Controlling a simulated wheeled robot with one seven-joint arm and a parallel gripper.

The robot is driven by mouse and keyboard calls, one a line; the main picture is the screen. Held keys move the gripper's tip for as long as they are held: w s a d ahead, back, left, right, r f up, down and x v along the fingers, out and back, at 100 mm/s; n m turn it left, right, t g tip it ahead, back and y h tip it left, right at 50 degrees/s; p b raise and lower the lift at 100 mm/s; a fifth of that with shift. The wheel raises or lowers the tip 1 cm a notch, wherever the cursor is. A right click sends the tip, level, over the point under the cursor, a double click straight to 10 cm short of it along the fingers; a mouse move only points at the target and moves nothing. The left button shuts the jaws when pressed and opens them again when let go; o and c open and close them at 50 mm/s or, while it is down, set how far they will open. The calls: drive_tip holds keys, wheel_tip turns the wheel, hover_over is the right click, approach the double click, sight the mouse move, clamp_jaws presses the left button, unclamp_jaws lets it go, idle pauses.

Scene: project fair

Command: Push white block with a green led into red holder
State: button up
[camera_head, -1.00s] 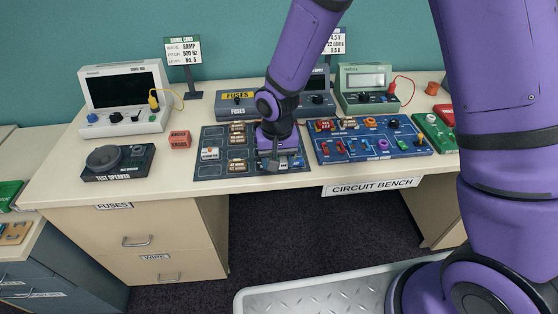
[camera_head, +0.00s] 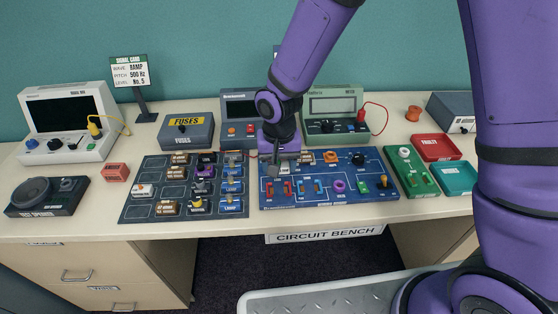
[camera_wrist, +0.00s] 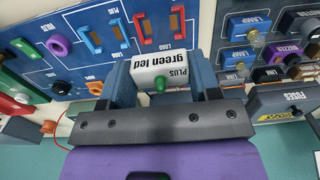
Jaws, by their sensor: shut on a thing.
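A white block (camera_wrist: 147,69) labelled "green led" and "PLUS", with a green LED on its near side, is held between the two fingers of my gripper (camera_wrist: 163,80). In the head view my gripper (camera_head: 274,172) is over the left part of the blue circuit board (camera_head: 366,196), and the block cannot be made out there. The two red holders (camera_wrist: 142,32) on the board are just beyond the block in the wrist view, and the block looks apart from them. The red holders also show in the head view (camera_head: 288,188), below the gripper.
Two blue holders (camera_wrist: 95,43) and a purple ring (camera_wrist: 58,45) are beside the red ones. A dark board with several parts (camera_head: 135,213) lies to the left. A fuses box (camera_head: 187,132) and a green meter (camera_head: 333,105) stand behind. A green board (camera_head: 418,175) lies right.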

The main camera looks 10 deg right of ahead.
sight(279, 191)
drive_tip(key=shift+f, duration=3.2)
drive_tip(key=shift+f, duration=0.5)
drive_tip(key=o, duration=1.3)
drive_tip(key=shift+c, duration=0.2)
drive_tip(key=shift+r, duration=3.95)
drive_tip(key=shift+r, duration=0.1)
